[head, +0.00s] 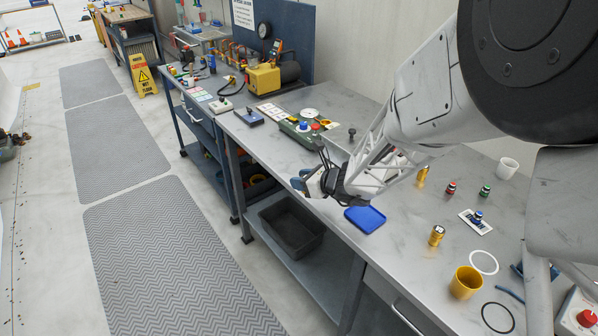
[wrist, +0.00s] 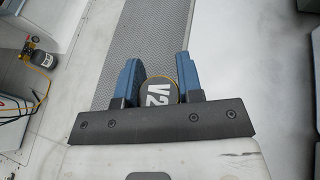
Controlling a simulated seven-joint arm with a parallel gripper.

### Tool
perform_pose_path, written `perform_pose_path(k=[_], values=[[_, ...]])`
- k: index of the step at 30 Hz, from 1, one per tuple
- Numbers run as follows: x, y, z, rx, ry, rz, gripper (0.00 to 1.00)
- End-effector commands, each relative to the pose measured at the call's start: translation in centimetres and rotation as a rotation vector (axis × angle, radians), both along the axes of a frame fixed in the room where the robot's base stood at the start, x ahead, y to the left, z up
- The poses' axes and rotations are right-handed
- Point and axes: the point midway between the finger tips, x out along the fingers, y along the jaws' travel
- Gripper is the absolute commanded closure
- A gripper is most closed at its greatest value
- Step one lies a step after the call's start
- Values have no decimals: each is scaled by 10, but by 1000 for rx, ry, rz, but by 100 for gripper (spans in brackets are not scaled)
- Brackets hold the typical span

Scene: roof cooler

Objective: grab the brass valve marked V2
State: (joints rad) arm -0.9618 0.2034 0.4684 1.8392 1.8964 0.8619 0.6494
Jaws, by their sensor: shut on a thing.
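My gripper (wrist: 158,66) is shut on the brass valve marked V2 (wrist: 158,91). In the wrist view its round dark face with a brass rim and white "V2" lettering sits between the two blue fingers. In the head view my gripper (head: 303,184) is in the air by the front edge of the grey workbench (head: 395,240), pointing toward the aisle. There the held valve is mostly hidden by the gripper. Two other brass pieces stand on the bench, one near (head: 437,236) and one farther back (head: 423,174); I cannot read their marks.
A blue tray (head: 365,219) lies right of my gripper. A yellow cup (head: 466,283), a white cup (head: 507,168), rings and small red and green parts stand farther right. A green box with knobs (head: 304,131) is behind. A dark bin (head: 291,229) sits on the lower shelf.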

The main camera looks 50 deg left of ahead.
Motion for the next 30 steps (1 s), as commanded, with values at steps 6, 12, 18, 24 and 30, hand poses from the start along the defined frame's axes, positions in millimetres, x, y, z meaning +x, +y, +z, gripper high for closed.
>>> perform_pose_path(k=[6,12,18,24,30], values=[[-11,-21,3,0,0,-1,94],[-16,-30,4,0,0,0,94],[-17,-33,4,0,-1,0,94],[-17,-33,4,0,0,0,94],[-17,-33,4,0,0,0,94]])
